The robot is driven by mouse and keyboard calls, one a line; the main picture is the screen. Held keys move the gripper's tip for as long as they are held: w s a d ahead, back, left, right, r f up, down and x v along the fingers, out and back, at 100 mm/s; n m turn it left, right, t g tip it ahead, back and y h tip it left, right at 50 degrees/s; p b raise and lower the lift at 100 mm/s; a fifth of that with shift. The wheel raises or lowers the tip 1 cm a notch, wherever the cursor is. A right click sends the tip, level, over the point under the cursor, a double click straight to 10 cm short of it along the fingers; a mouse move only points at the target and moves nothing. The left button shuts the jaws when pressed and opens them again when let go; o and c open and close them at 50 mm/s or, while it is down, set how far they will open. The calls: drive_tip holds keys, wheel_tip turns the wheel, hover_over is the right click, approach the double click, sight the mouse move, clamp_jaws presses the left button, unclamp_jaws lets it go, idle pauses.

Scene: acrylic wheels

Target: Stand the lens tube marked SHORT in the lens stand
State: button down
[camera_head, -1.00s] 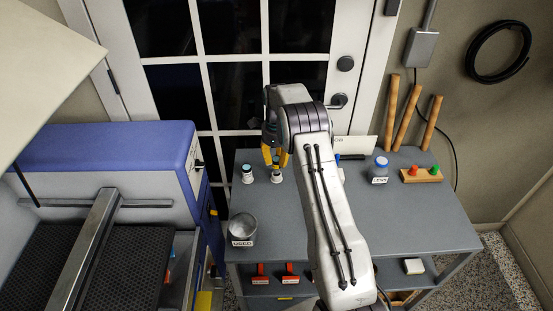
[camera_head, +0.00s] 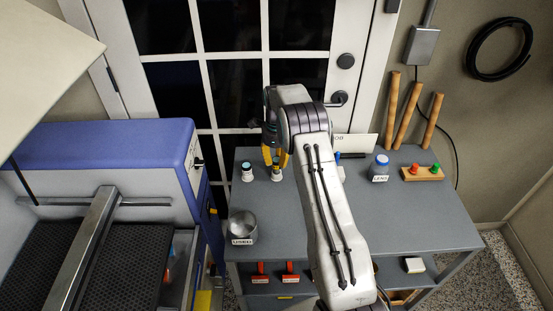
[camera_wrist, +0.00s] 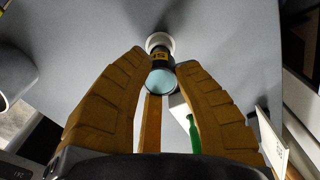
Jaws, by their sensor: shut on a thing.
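My gripper (camera_head: 277,158) is at the back left of the grey table, shut on a dark lens tube (camera_wrist: 160,72). The tube has a pale blue glass end and a yellow label, only partly readable in the wrist view. A white ring or base (camera_wrist: 160,40) shows at its far end; I cannot tell whether the tube touches the table. A similar tube (camera_head: 247,173) with a pale blue top and white base stands just left of it. I cannot clearly identify the lens stand; a wooden block (camera_head: 422,175) with red and green pieces sits at the right.
A metal cup (camera_head: 242,225) with a label stands at the table's front left. A blue-lidded labelled jar (camera_head: 379,170) stands near the wooden block. Red-handled tools (camera_head: 290,272) lie on the lower shelf. The table (camera_head: 430,215) is clear at front right.

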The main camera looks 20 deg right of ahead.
drive_tip(key=shift+f+b, duration=1)
drive_tip(key=shift+f, duration=0.2)
idle(1.7)
idle(0.5)
drive_tip(key=c, duration=1)
unclamp_jaws()
drive_tip(key=shift+r, duration=0.1)
wheel_tip(320, 180, up, 12)
drive_tip(key=shift+f, duration=0.1)
